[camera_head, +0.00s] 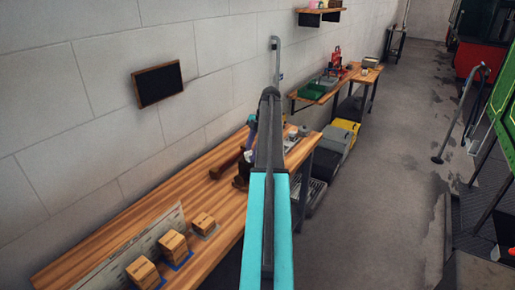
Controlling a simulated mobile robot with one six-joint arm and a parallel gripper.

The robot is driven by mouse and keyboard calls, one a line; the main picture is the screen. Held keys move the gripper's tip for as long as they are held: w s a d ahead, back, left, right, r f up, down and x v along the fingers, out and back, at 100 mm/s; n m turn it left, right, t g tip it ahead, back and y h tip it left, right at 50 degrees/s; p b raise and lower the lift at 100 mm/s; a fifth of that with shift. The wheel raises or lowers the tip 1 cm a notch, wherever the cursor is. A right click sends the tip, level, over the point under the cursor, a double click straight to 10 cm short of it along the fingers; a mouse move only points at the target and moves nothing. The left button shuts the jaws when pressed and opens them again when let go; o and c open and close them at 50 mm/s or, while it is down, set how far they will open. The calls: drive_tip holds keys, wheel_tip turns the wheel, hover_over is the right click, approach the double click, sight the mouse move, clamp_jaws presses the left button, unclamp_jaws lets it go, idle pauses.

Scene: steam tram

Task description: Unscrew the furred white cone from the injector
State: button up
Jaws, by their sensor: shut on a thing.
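My turquoise and dark grey arm rises through the middle of the view and hides part of the wooden workbench (100,250) behind it. I cannot make out my gripper's jaws; the arm covers that area. I cannot pick out the white cone or the injector. Dark and purple shapes show just left of the arm over the bench, too small and covered to identify. A small silvery object (292,137) lies on the bench to the right of the arm.
Wooden blocks (174,245) and a long pale plate (125,250) lie on the near bench. A farther bench holds a green tray (312,91). Grey and yellow crates (348,126) stand on the floor. The floor (375,200) to the right is open, up to a railing (460,110).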

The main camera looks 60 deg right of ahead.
sight(251, 152)
drive_tip(key=shift+r, duration=0.1)
drive_tip(key=shift+r+p, duration=1.45)
drive_tip(key=shift+r, duration=2.2)
